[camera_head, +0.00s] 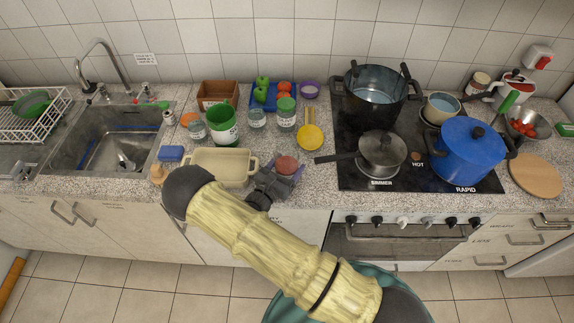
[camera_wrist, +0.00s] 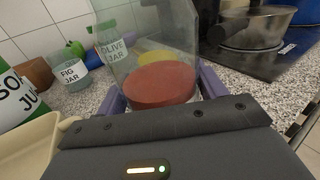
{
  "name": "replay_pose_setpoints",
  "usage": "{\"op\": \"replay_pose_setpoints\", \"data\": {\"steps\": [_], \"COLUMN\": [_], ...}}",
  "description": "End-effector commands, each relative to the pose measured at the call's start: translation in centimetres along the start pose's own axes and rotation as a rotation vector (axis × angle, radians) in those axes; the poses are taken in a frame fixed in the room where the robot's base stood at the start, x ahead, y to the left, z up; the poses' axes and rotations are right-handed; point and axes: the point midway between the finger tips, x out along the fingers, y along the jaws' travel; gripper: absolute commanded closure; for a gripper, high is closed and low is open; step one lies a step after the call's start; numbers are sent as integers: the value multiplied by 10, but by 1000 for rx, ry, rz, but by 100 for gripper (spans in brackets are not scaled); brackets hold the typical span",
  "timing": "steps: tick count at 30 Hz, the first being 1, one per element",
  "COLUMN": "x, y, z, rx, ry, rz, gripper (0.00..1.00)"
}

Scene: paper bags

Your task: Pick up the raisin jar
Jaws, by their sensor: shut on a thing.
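A jar with a flat dull-red lid (camera_head: 287,165) is at the counter's front edge, between the jaws of my gripper (camera_head: 277,182). In the wrist view its red lid (camera_wrist: 160,83) fills the space between my purple fingers, with clear glass showing around it. My gripper is shut on this jar. No label on it is readable, so I cannot confirm that it is the raisin jar. Whether its base touches the counter is hidden. Behind it the olive jar label (camera_wrist: 112,48) shows, and the fig jar (camera_wrist: 70,72) stands to the left.
A cream baking dish (camera_head: 222,166) lies just left of my gripper. A green-labelled container (camera_head: 222,124), a green-lidded jar (camera_head: 286,113) and a yellow ladle (camera_head: 310,137) are behind.

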Motion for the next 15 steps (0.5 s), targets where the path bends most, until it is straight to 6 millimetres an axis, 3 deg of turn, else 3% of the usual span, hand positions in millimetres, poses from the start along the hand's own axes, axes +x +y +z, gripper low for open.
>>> {"op": "replay_pose_setpoints", "data": {"steps": [8,15], "x": [0,0], "y": [0,-2], "z": [19,56], "rx": [2,6], "ry": [-4,-3], "rz": [0,-1], "gripper": [74,74]}}
